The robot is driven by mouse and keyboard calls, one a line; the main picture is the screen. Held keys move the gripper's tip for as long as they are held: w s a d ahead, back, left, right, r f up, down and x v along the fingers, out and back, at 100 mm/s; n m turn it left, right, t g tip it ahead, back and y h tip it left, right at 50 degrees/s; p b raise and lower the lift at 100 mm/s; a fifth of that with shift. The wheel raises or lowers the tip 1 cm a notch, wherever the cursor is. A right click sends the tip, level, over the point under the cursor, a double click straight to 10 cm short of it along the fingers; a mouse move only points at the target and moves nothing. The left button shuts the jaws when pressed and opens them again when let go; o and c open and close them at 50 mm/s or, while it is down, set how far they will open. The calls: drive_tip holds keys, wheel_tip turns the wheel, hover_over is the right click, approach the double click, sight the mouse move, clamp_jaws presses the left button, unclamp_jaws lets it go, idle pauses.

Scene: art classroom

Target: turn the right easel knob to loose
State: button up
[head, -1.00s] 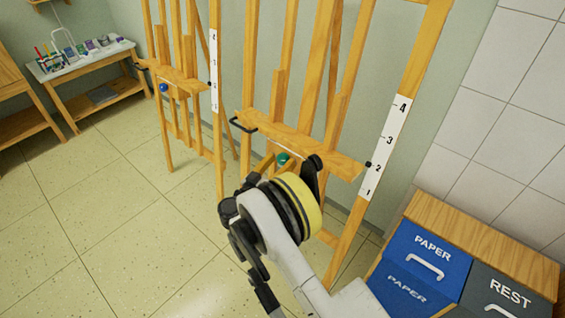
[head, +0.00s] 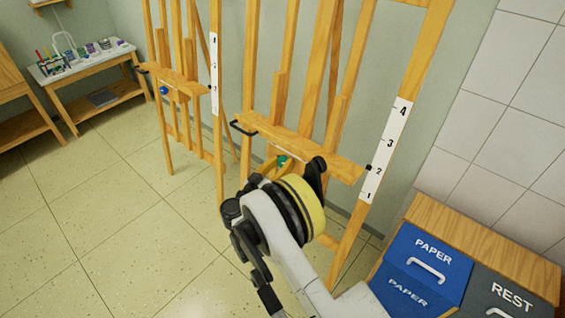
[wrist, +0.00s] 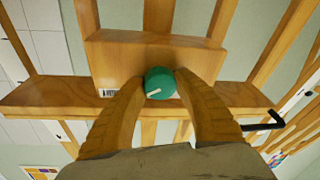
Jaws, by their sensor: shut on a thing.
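The right easel (head: 300,140) stands in front of the wall in the head view, with a white number scale (head: 387,150) on its right post. Its green knob (head: 283,160) shows under the ledge, partly hidden behind my arm. In the wrist view the round green knob (wrist: 160,83) has a pale pointer mark aimed to the lower left. My gripper (wrist: 160,86) is shut on the knob, one finger on each side. I see no loose label in these frames.
The left easel (head: 180,83) has a blue knob (head: 164,90). A blue PAPER bin (head: 425,262) and a grey REST bin (head: 503,290) stand at the lower right. A black handle (wrist: 265,124) sticks out beside the ledge. The floor at left is clear.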

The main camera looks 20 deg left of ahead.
drive_tip(key=shift+n, duration=0.3)
drive_tip(key=n+y, duration=0.1)
drive_tip(key=n, duration=0.5)
drive_tip(key=shift+g, duration=0.4)
drive_tip(key=n+y, duration=0.1)
drive_tip(key=n, duration=0.4)
drive_tip(key=shift+n+g, duration=0.3)
drive_tip(key=shift+g, duration=0.1)
drive_tip(key=n+g, duration=0.1)
drive_tip(key=n, duration=0.5)
drive_tip(key=shift+w, duration=0.1)
drive_tip(key=n+g+h, duration=0.1)
drive_tip(key=n, duration=0.4)
drive_tip(key=o, duration=1.2)
drive_tip(key=shift+f, duration=0.1)
